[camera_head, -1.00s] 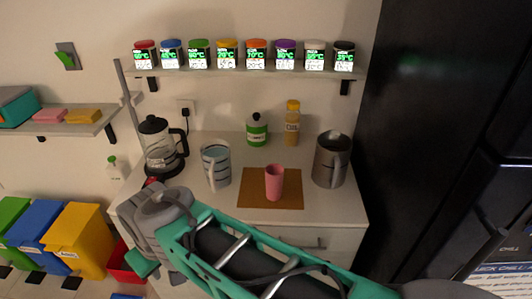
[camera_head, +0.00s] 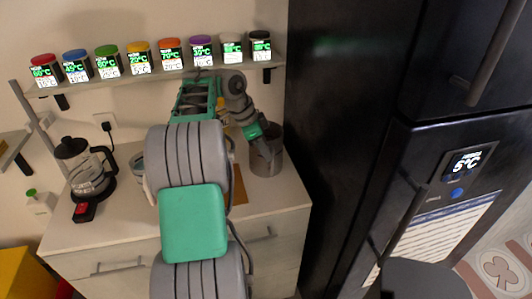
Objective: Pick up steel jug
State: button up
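The steel jug (camera_head: 268,160) stands upright at the right end of the white counter (camera_head: 265,203). My gripper (camera_head: 262,138) is at the jug's upper part and hides its rim and some of its side. The fingertips are too small and covered to tell whether they are open or shut, or whether they touch the jug. My arm reaches across the middle of the counter and hides most things there.
A shelf of lidded spice dispensers (camera_head: 138,58) runs above the counter. A glass kettle (camera_head: 87,170) stands at the left. A brown mat (camera_head: 239,188) shows partly behind my arm. The tall black fridge (camera_head: 345,120) stands close right of the jug.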

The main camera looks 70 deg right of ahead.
send_over(271, 176)
jog(key=f, duration=0.5)
jog(key=shift+w+d+f, duration=0.1)
jog(key=shift+d+f, duration=0.1)
jog(key=shift+d, duration=0.1)
grip_shut()
jog(key=shift+w, duration=0.1)
dwell(0.7)
jog(key=shift+d+r, duration=0.1)
jog(key=shift+r, duration=0.1)
